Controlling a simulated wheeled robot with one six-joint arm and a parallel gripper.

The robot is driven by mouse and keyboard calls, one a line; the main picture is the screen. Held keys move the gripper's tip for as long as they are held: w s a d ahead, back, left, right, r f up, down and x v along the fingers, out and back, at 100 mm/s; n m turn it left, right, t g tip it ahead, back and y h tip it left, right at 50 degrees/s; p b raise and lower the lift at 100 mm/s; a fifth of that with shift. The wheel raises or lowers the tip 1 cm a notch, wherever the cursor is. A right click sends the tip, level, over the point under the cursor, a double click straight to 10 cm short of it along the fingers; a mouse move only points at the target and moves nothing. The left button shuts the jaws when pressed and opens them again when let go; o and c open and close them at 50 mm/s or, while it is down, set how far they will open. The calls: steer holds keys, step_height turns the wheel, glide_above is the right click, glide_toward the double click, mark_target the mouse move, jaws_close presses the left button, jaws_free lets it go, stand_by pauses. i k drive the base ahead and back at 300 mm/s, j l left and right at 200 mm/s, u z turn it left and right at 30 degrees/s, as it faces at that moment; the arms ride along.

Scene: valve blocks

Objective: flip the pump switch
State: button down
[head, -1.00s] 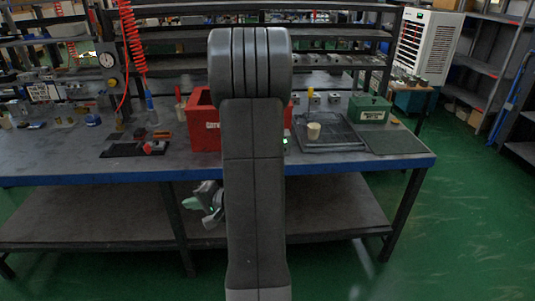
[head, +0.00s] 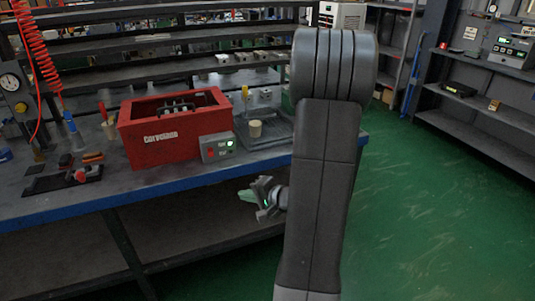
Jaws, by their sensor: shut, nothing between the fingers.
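A red box (head: 150,137) with white lettering and an open top stands on the workbench, left of my arm in the head view. A small grey control box (head: 218,147) is at its front right corner, with a green light and a small red part. I cannot make out which part of it is the pump switch. My gripper (head: 247,195) is partly hidden behind my arm. It appears below and right of the control box, in front of the bench's blue edge and apart from the box. It is shut and empty.
The workbench (head: 60,203) has a blue front edge. A dark tray (head: 275,133) with a beige cup (head: 255,128) is right of the red box. A red and black tool (head: 62,180) lies at left. Green floor is open at right.

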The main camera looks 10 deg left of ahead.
mark_target(210, 149)
steer(key=z, duration=1.15)
steer(key=k+j, duration=0.1)
steer(key=j, duration=0.3)
steer(key=k+j, duration=0.1)
steer(key=j, duration=0.3)
steer(key=k+j, duration=0.1)
steer(key=j, duration=0.3)
steer(key=k+j, duration=0.1)
steer(key=j, duration=0.3)
steer(key=k+j, duration=0.1)
steer(key=j, duration=0.3)
